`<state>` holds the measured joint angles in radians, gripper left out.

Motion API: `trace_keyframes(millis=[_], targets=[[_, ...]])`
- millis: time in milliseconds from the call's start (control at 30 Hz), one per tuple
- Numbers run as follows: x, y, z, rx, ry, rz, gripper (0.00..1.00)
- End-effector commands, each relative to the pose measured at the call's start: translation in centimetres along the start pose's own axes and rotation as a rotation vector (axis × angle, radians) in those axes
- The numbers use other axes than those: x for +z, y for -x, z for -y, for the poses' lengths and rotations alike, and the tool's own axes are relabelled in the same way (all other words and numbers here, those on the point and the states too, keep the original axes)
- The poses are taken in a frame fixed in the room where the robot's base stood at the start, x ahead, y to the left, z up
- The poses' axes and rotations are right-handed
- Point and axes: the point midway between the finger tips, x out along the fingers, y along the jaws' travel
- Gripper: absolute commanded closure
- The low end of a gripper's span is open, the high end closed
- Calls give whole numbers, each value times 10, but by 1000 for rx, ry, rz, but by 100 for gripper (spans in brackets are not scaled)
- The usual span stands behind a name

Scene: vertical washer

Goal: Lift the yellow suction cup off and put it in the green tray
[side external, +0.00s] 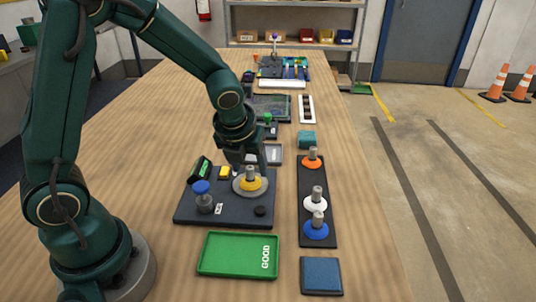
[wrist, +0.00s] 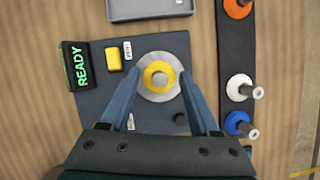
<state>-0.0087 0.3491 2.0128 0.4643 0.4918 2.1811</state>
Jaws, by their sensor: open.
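The yellow suction cup (side external: 250,183) with a grey stem sits upright on a round pale grey disc on a dark fixture board (side external: 225,216). In the wrist view the yellow cup (wrist: 150,83) is seen from above, centred on the disc. My gripper (side external: 240,168) is above and just behind the cup in the side view. In the wrist view its two fingers (wrist: 159,72) are spread on either side of the disc, with nothing held; contact with the disc cannot be told. The green tray (side external: 228,255), marked GOOD, lies empty in front of the board.
A dark rack (side external: 314,182) to the right holds orange, white and blue cups with grey stems. The board also carries a READY display (wrist: 76,66), a yellow button (wrist: 113,58) and a blue-topped post (side external: 202,192). A blue pad (side external: 321,275) lies right of the tray.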

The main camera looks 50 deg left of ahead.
Motion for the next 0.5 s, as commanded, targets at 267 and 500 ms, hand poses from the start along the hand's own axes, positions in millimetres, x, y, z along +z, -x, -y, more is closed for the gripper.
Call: trace_keyframes(millis=[267, 500], targets=[[0, -14, 0, -1, 1, -1, 38], [0, -14, 0, -1, 1, 0, 49]])
